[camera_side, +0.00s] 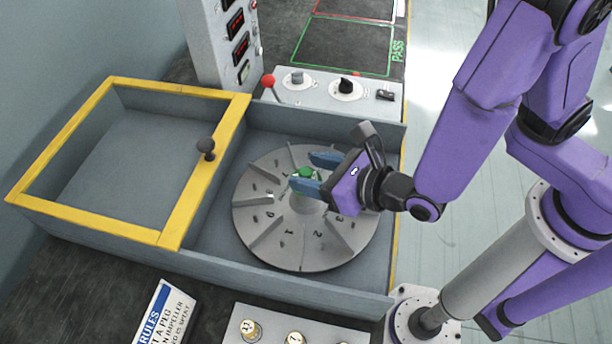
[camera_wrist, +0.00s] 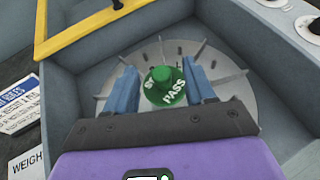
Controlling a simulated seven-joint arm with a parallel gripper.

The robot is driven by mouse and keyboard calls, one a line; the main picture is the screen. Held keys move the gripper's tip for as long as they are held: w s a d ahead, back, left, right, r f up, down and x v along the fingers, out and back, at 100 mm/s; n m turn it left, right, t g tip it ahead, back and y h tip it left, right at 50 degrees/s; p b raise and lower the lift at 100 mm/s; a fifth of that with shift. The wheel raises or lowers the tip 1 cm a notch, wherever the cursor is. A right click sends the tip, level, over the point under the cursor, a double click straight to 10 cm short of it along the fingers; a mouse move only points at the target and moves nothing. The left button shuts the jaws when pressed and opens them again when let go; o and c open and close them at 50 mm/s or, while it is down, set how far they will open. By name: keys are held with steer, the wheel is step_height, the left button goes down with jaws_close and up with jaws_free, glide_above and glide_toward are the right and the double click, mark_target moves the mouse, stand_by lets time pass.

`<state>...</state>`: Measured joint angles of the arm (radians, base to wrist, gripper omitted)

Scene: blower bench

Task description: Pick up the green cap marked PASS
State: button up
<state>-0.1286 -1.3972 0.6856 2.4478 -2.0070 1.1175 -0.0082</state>
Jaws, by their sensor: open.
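The green cap (camera_wrist: 166,88) has white lettering reading PASS on its near side. It sits at the centre of the grey numbered disc (camera_side: 304,246), which has raised radial vanes. In the side view the cap (camera_side: 306,172) is partly hidden by a blue finger. My gripper (camera_side: 316,172) is open, with its two blue fingers at the cap's height. In the wrist view the fingers (camera_wrist: 161,90) stand on either side of the cap, with a visible gap on each side. Whether the cap is fully between the fingertips is hard to tell.
The disc sits in a grey walled bay (camera_side: 275,272). A red-knobbed lever (camera_side: 268,81) and a control panel (camera_side: 370,104) stand behind. Gold numbered weights (camera_side: 251,328) lie in front.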

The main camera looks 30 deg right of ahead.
mark_target(308, 172)
steer(key=shift+x, duration=2)
steer(key=shift+d+f, duration=0.1)
steer(key=shift+f, duration=0.05)
jaws_close()
steer(key=shift+s, duration=0.1)
